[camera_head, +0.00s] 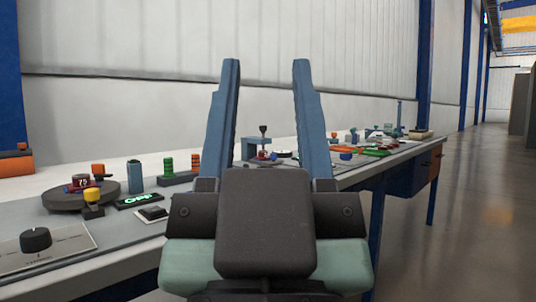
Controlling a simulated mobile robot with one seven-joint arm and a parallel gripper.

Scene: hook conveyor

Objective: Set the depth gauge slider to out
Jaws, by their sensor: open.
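My gripper (266,66) fills the middle of the view, with its two long blue fingers pointing up and wide apart. Nothing is between the fingertips except the wall behind. I cannot make out for certain which thing is the depth gauge or its slider. The fingers and the gripper body hide parts of the bench.
A long bench (60,212) runs from the lower left to the far right. On it are a dial panel (66,249), a dark turntable (60,200), a green-lit display (138,200), a blue block (134,175) and several small parts. Open floor (470,200) lies right.

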